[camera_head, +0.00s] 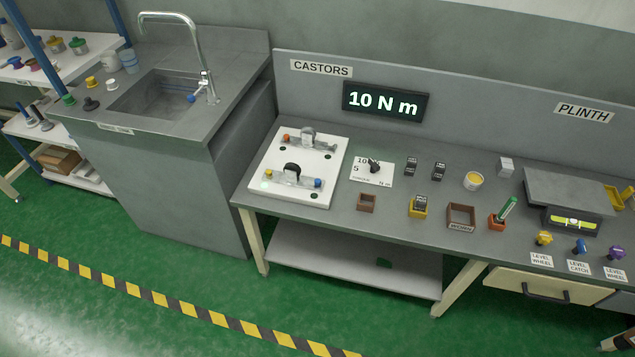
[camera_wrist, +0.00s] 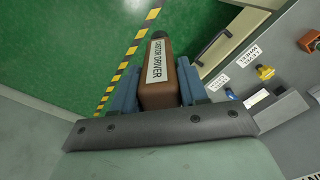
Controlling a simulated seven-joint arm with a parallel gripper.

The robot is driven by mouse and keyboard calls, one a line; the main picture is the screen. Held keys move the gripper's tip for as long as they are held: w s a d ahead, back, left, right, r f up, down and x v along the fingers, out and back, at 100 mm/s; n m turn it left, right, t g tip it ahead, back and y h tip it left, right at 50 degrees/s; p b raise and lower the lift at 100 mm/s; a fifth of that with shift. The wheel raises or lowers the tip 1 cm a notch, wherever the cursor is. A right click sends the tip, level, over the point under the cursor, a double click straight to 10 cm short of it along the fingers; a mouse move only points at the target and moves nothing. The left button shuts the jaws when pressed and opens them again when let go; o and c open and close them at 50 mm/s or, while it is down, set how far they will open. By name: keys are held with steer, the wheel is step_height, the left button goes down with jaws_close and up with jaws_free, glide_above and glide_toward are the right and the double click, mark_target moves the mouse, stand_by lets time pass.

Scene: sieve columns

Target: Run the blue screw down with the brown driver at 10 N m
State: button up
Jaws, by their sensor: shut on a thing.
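My gripper (camera_wrist: 158,92) is shut on the brown driver (camera_wrist: 158,88) in the wrist view. The driver has a dark end and a white label reading "...TOR DRIVER"; blue fingers flank it, and it is above the floor beside the bench. The blue screw (camera_head: 318,183) is on the right end of the front castor's mount on the white plate (camera_head: 325,145) in the head view. How far it stands up is too small to tell. The driver is well apart from it. The display (camera_head: 387,101) reads "10 N m".
A dial (camera_head: 374,165) on a white card stands right of the plate. Small blocks, a brown tray (camera_head: 461,215) and a green marker (camera_head: 507,209) stand farther right. Yellow, blue (camera_head: 580,246) and purple knobs line the front right edge. A sink (camera_head: 160,97) is at left.

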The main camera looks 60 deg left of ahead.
stand_by(0.3)
steer(key=s+a+n, duration=0.2)
steer(key=s+a, duration=0.1)
steer(key=a, duration=0.8)
steer(key=s+a+n, duration=0.2)
steer(key=a, duration=1)
steer(key=s+a+n, duration=0.2)
steer(key=s+a, duration=0.1)
steer(key=a, duration=0.8)
steer(key=s+a+n, duration=0.3)
steer(key=s+a, duration=0.6)
steer(key=a, duration=0.5)
steer(key=s+a+n, duration=0.2)
steer(key=s+a, duration=0.7)
steer(key=a, duration=0.4)
steer(key=s+a+n, duration=0.3)
steer(key=s+a, duration=0.6)
steer(key=a, duration=0.5)
steer(key=w+a+r+m, duration=0.1)
steer(key=w+a+m, duration=0.1)
steer(key=a, duration=0.6)
steer(key=shift+a, duration=0.2)
steer(key=shift+w+m, duration=0.1)
steer(key=shift+m, duration=0.2)
